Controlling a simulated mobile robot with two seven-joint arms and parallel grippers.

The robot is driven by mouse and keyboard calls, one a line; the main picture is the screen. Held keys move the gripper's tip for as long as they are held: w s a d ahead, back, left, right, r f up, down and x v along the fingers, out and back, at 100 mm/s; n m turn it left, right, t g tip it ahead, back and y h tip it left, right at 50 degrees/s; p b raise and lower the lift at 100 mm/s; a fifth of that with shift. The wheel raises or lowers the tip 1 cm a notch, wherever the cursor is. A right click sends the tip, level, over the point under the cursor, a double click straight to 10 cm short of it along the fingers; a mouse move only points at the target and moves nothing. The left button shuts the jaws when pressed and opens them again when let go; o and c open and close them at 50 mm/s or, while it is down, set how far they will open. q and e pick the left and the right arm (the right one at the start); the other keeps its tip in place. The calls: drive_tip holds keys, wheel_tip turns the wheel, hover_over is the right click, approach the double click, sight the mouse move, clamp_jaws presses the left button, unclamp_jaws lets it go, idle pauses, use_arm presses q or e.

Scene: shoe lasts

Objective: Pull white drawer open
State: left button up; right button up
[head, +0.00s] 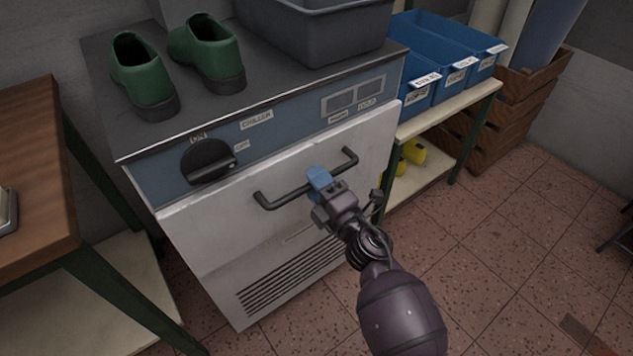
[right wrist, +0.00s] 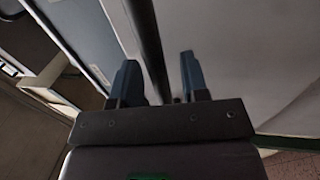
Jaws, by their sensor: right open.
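The white drawer (head: 215,240) is the large white front of a cooler unit, below its blue control panel. Its upper edge stands slightly proud of the panel; I cannot tell whether it is fully closed. A dark bar handle (head: 275,200) runs across its upper part. My right gripper (head: 319,180), with blue fingers, is at the middle of this handle. In the right wrist view the handle bar (right wrist: 148,40) passes between the two open fingers (right wrist: 160,78), with gaps beside it. The gripper hides part of the handle in the head view. My left gripper is out of view.
Green shoes (head: 208,52) and a grey bin (head: 318,30) stand on the unit. A black knob (head: 208,160) sticks out of the panel. A wooden table (head: 35,170) is left, a shelf with blue bins (head: 437,62) right.

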drive_tip(key=c, duration=0.6)
clamp_jaws()
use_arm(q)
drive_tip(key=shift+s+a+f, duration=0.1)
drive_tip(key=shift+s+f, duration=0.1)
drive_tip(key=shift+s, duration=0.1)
